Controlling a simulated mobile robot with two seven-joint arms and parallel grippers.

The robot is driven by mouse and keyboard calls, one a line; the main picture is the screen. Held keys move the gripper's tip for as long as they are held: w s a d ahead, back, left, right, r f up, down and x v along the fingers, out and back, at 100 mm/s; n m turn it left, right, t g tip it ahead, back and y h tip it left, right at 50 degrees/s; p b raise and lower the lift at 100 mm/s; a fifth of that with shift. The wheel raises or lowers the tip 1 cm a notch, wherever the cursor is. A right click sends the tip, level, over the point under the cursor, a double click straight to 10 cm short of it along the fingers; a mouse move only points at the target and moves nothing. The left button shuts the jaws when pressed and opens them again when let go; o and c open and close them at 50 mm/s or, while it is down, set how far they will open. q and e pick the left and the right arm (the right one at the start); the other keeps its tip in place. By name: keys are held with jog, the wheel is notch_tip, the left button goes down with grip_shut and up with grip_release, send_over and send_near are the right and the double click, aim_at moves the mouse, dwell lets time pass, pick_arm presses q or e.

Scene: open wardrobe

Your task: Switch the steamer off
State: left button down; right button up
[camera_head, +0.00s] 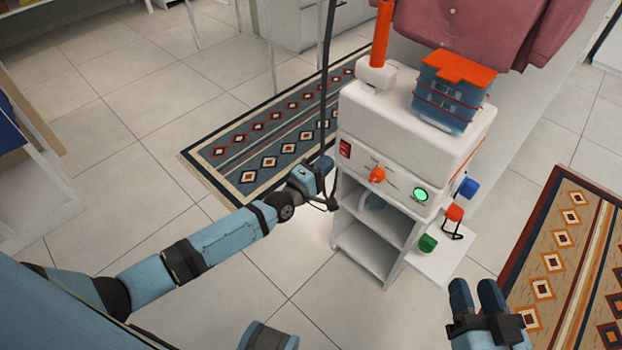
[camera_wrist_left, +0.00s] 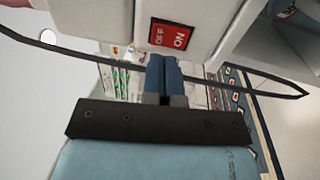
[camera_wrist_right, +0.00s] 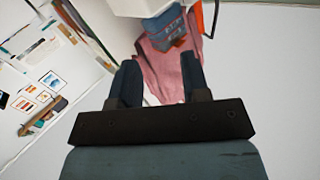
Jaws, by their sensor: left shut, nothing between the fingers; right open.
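The steamer (camera_head: 400,130) is a white box on a white shelf stand. Its front has a red switch (camera_head: 345,149) at the left, an orange knob (camera_head: 377,175) and a lit green round light (camera_head: 420,195). My left gripper (camera_head: 325,167) is shut and empty, just below and left of the switch; contact cannot be told. My right gripper (camera_head: 476,290) is open and empty, low at the right, away from the steamer.
A blue tank with an orange lid (camera_head: 450,90) sits on top, beside an orange handle (camera_head: 382,35). A dark hose (camera_head: 328,80) hangs near my left gripper. Blue, orange and green valves (camera_head: 453,213) are low at the right. A pink shirt (camera_head: 480,28) hangs behind.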

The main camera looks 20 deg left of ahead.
aim_at(344, 147)
pick_arm(q)
jog(key=x, duration=0.4)
jog(key=shift+b, duration=0.4)
jog(key=shift+w+d, duration=0.1)
jog(key=shift+w, duration=0.3)
pick_arm(e)
jog(key=shift+s+a+r+t+y, duration=0.1)
jog(key=shift+a+r+t+y, duration=0.15)
jog(key=shift+r, duration=0.25)
jog(key=shift+w+a+r+t+y, duration=0.1)
jog(key=shift+r+t+y, duration=0.1)
jog(key=shift+r, duration=0.25)
jog(key=shift+s+a+r+t+y, duration=0.15)
jog(key=shift+a+r+y, duration=0.1)
jog(key=shift+r, duration=0.25)
jog(key=shift+d+f, duration=0.1)
pick_arm(q)
jog(key=shift+w+d+r, duration=0.1)
jog(key=shift+w+r, duration=0.05)
jog(key=shift+w, duration=0.1)
jog(key=shift+s, duration=0.15)
